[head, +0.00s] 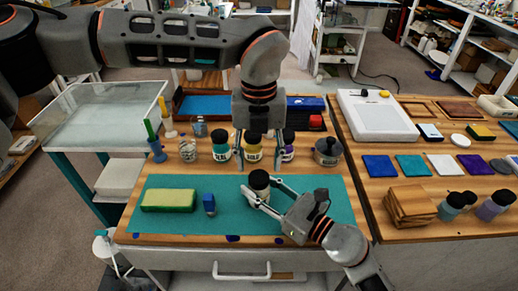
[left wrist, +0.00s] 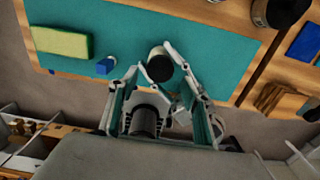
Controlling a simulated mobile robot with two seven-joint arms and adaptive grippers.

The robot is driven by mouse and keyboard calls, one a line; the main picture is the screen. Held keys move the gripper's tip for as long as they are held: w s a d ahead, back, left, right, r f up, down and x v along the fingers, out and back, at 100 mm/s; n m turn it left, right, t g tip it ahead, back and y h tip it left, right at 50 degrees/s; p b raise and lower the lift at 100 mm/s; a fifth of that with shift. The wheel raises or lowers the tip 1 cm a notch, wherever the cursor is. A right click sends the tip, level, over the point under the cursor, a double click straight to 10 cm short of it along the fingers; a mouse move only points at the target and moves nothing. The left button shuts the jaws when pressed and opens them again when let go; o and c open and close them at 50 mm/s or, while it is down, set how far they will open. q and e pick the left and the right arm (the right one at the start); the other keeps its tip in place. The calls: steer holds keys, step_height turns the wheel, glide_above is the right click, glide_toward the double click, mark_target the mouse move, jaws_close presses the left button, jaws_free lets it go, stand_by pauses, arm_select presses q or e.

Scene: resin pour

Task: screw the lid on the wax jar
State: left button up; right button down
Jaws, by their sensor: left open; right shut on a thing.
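The wax jar (head: 258,197) stands on the teal mat (head: 225,220) with a dark lid (head: 260,177) sitting on its top. How tightly the lid is seated cannot be told. In the left wrist view the dark lid (left wrist: 160,69) shows from above, with part of the pale jar (left wrist: 157,52) beside it. My right gripper (head: 265,192) is shut around the jar from the lower right, its fingers low on the sides. My left gripper (head: 259,164) points down just above the lid, with its fingers apart and empty.
A green and yellow sponge (head: 168,201) and a small blue item (head: 209,204) lie on the mat, left of the jar. Teal (head: 221,150), yellow (head: 253,155) and purple (head: 288,153) labelled jars stand behind. The mat's right end is partly covered by my right arm.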

mark_target(259, 177)
arm_select(q)
steer(key=shift+f, duration=2.35)
steer(key=c, duration=1.1)
steer(key=m, duration=1.2)
steer(key=o, duration=1.2)
steer(key=shift+r, duration=0.1)
